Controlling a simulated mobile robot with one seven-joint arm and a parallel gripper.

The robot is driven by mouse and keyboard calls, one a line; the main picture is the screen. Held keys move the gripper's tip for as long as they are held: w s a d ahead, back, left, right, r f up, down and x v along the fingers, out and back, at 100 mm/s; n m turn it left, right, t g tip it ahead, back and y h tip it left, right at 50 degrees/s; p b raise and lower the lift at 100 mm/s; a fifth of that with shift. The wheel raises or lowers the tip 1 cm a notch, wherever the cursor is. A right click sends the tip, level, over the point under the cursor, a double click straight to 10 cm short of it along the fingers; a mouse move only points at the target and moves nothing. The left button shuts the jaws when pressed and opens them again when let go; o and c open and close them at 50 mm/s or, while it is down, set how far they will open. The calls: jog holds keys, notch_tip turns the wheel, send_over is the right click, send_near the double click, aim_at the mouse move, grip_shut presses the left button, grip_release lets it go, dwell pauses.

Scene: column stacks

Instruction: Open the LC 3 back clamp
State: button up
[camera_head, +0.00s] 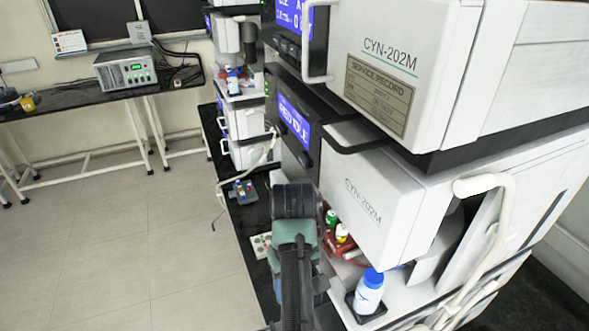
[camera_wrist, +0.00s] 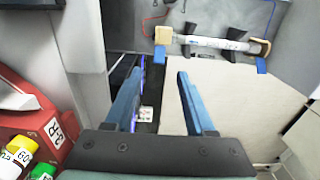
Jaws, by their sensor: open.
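In the wrist view a pale column (camera_wrist: 212,42) with tan end fittings is mounted across a grey panel. Two dark clamps hold it, a left clamp (camera_wrist: 187,31) and a right clamp (camera_wrist: 235,36). I cannot tell which is the back clamp, and no LC 3 label is readable. Small blue pieces sit below the column's ends. My gripper (camera_wrist: 160,73) is open and empty, its two blue fingers apart, with the column beyond the fingertips and not touched. In the head view my wrist is beside the lower CYN-202M unit (camera_head: 363,195); the fingertips are hidden there.
A red rack (camera_wrist: 28,112) with capped bottles is close on the left in the wrist view. A blue-capped bottle (camera_head: 369,292) stands in a black tray below the lower unit. An upper CYN-202M unit (camera_head: 400,60) overhangs. Open floor (camera_head: 120,230) lies left.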

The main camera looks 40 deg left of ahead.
notch_tip(320, 180, down, 3)
jog(key=shift+r+b, duration=0.1)
jog(key=shift+b, duration=0.2)
jog(key=shift+f+p, duration=0.4)
jog(key=shift+p, duration=0.2)
jog(key=shift+f, duration=1.85)
grip_shut()
